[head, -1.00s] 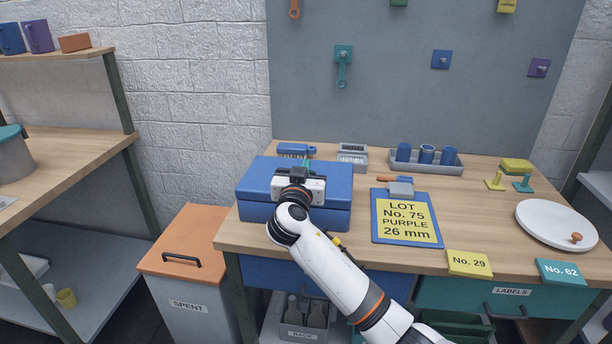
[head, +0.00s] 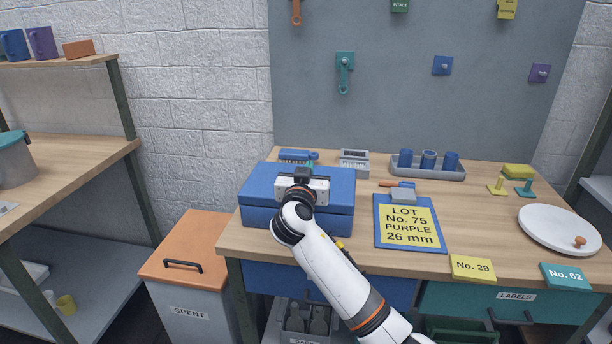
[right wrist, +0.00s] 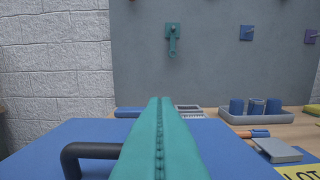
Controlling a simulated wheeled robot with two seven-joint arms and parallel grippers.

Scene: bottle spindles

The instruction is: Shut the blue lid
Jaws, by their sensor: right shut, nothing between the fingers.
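The blue lid (head: 258,182) lies flat on top of the blue box (head: 262,216) at the left end of the bench, and it looks closed. My right gripper (head: 303,176) is over the lid, with its arm reaching in from the front. In the right wrist view its teal fingers (right wrist: 158,125) are pressed together and empty, over the lid's blue top (right wrist: 60,140). A dark handle (right wrist: 90,150) shows there beside the fingers. Whether the fingertips touch the lid is hidden. My left gripper is out of view.
Right of the box lies a blue clipboard (head: 380,240) with a yellow lot card. Behind it are a blue brush (head: 298,156) and a grey tray (head: 440,174) with blue cups. A white round board (head: 550,225) lies at right. An orange-lidded bin (head: 190,240) stands below left.

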